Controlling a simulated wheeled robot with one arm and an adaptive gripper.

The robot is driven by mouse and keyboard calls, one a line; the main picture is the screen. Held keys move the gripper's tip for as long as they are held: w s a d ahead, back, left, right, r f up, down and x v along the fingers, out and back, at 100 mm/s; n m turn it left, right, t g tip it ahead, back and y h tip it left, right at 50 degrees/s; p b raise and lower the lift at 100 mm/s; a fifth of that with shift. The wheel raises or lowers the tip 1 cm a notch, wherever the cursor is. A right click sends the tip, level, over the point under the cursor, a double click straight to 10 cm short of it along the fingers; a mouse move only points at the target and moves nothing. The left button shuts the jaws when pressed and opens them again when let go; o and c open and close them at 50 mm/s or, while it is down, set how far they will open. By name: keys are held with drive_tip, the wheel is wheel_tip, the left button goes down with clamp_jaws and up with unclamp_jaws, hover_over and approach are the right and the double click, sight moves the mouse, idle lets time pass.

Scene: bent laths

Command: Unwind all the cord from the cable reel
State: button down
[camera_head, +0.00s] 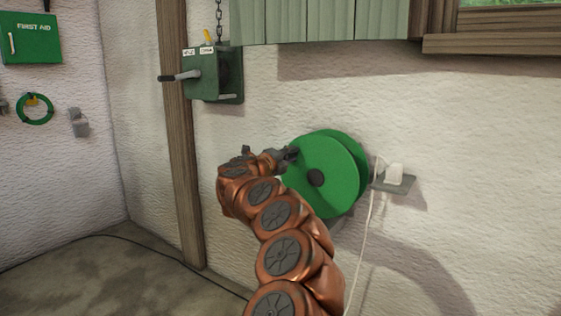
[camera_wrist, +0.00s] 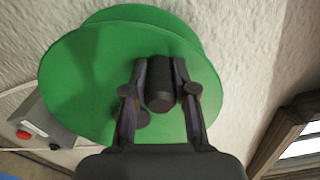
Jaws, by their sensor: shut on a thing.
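My gripper (camera_head: 291,154) is at the upper left of the disc. In the wrist view, my gripper's fingers (camera_wrist: 162,95) are shut on a dark cylindrical handle (camera_wrist: 160,85) that stands out from the disc. A thin pale cord (camera_head: 367,225) hangs down from the right side of the reel. The cord still on the reel is hidden between the discs.
A pale fitting on a grey plate (camera_head: 397,182) sits right of the reel. A green crank box (camera_head: 213,75) hangs upper left by a wooden post (camera_head: 180,130). Green boards (camera_head: 320,20) are above. A dark cable (camera_head: 150,250) lies on the floor at left.

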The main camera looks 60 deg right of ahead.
drive_tip(key=shift+s, duration=0.15)
idle(0.3)
drive_tip(key=c, duration=0.9)
unclamp_jaws()
drive_tip(key=shift+w+a, duration=0.15)
drive_tip(key=shift+a, duration=2.85)
drive_tip(key=shift+w+a, duration=0.1)
drive_tip(key=shift+a, duration=2.9)
